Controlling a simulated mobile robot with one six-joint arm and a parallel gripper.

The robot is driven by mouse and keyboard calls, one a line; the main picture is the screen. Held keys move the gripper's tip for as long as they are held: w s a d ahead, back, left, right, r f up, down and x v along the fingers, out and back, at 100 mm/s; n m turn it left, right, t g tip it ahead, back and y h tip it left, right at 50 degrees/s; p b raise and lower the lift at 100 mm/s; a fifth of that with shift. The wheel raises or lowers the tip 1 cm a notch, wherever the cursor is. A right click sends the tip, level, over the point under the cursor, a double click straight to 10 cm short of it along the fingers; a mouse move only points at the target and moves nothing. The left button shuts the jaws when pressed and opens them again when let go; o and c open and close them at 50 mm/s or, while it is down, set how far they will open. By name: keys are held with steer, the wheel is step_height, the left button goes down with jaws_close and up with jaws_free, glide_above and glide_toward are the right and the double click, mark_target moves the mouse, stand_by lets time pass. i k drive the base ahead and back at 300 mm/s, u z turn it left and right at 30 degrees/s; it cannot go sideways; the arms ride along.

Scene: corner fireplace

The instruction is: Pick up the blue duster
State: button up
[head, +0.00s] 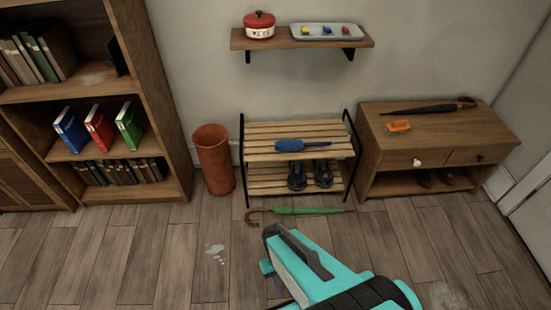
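The blue duster (303,144) lies flat on the top slatted shelf of the wooden shoe rack (265,130). Its wide blue head is at the left and its thin handle points right. Nothing covers it. My teal and black arm reaches in from the bottom of the head view, in front of the rack and well apart from the duster. I cannot make out any gripper fingers in this view.
A green umbrella (310,211) lies on the floor before the rack. A terracotta bin (214,160) stands left of the rack, a low cabinet (430,136) right. A wall shelf (285,40) hangs above.

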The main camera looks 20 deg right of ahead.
mark_target(284, 145)
steer(key=u, duration=0.05)
steer(key=k, duration=0.5)
steer(key=u, duration=0.65)
steer(key=i, duration=1.75)
steer(key=z, duration=0.2)
